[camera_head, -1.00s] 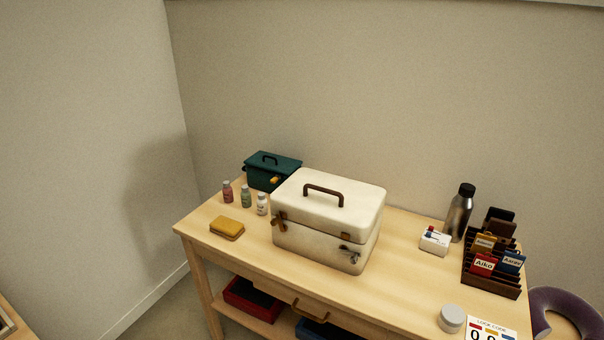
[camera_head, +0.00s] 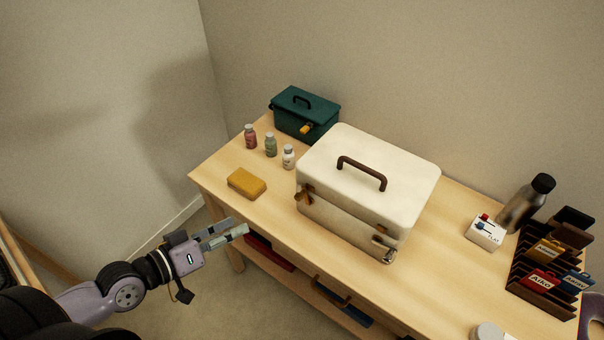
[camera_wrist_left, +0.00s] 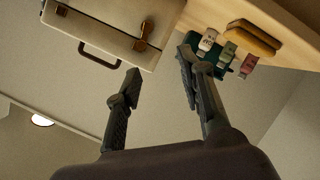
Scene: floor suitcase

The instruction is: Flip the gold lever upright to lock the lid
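The cream case (camera_head: 368,180) stands closed on the wooden table, with a brown handle on its lid. A gold lever (camera_head: 304,194) is on its front face near the left corner; it appears tilted, but its exact pose is too small to tell. A silver latch (camera_head: 384,252) is at the front right. My left gripper (camera_head: 241,226) is in front of the table's left part, apart from the case. Its fingers stand apart and empty in the left wrist view (camera_wrist_left: 160,63). My right gripper is out of view.
A yellow block (camera_head: 246,183), several small bottles (camera_head: 270,145) and a teal box (camera_head: 306,112) stand left of the case. A small white box (camera_head: 485,233), a steel bottle (camera_head: 524,204) and a dark rack (camera_head: 545,270) are at the right.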

